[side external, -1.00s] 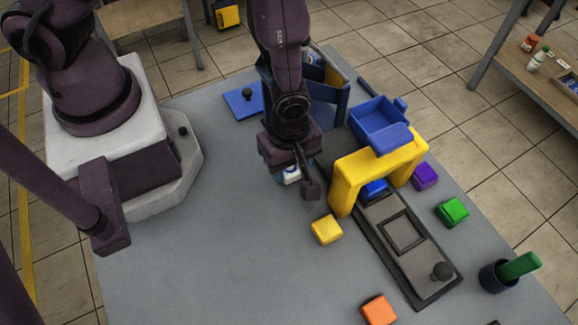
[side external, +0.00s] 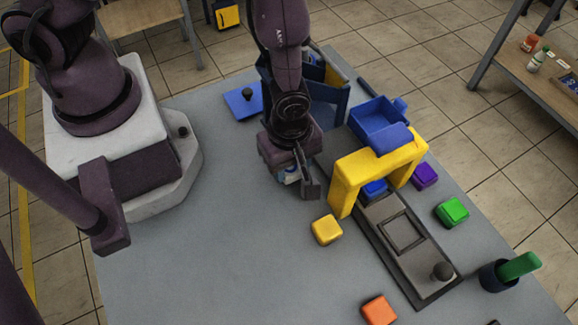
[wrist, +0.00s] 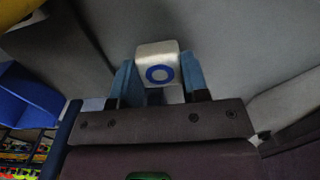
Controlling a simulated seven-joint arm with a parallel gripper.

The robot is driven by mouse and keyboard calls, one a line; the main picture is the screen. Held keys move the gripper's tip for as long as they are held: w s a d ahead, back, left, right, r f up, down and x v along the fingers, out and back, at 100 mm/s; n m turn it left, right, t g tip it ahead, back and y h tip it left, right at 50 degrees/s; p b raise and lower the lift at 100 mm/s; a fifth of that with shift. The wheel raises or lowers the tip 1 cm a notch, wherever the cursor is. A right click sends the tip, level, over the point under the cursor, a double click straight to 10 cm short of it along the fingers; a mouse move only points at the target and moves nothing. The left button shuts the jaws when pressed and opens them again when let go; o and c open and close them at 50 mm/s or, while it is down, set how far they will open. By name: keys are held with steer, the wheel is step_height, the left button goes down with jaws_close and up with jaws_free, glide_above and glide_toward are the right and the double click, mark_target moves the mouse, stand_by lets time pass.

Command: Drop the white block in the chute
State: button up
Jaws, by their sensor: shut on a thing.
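My gripper (side external: 292,179) is above the grey table, left of the yellow arch. In the wrist view, the blue fingers of my gripper (wrist: 157,85) are shut on the white block (wrist: 148,54), which has a blue ring on its face. In the side view my wrist mostly hides the block. A blue open-topped box (side external: 366,121) beside the top of the yellow arch (side external: 372,161) looks like the chute. My gripper is apart from it, to its left. I cannot tell the block's exact height above the table.
A yellow block (side external: 326,230) lies in front of the arch. A dark track with a grey slider (side external: 424,263) runs from under it. An orange block (side external: 379,309), a green block (side external: 452,212) and a purple block (side external: 425,174) lie around. The left table area is clear.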

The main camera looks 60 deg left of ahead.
steer(key=shift+r, duration=0.6)
steer(key=shift+r, duration=3.1)
steer(key=shift+r, duration=0.3)
step_height(320, 180, up, 21)
steer(key=w+a, duration=0.4)
steer(key=a, duration=0.6)
steer(key=shift+s+d+f, duration=0.15)
steer(key=shift+f, duration=3.1)
steer(key=shift+s+d+f, duration=0.1)
steer(key=shift+f, duration=3.1)
